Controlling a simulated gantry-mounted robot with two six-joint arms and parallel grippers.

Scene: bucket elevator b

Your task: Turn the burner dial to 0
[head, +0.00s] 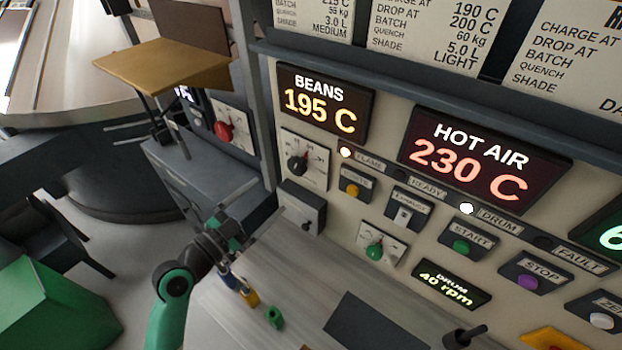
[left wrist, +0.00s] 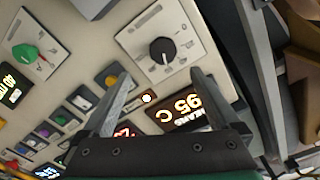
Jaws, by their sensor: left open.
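A black dial (head: 297,163) on a white scale plate sits on the upright panel left of the flame lamp. It also shows in the left wrist view (left wrist: 162,50), beyond the fingertips. I cannot read its setting or a burner label. A red dial (head: 224,131) is on the grey cabinet at left, and a green dial (head: 374,251) is lower on the panel. My left gripper (head: 250,226) is open and empty, below and apart from the black dial. In the left wrist view, its two fingers (left wrist: 162,76) are spread wide. My right gripper is not in view.
Lit displays (head: 324,104) and several buttons fill the panel to the right. A grey box (head: 301,207) juts out below the black dial. Small coloured items (head: 248,297) lie on the desk (head: 300,285). A wooden stand (head: 160,64) rises on the left.

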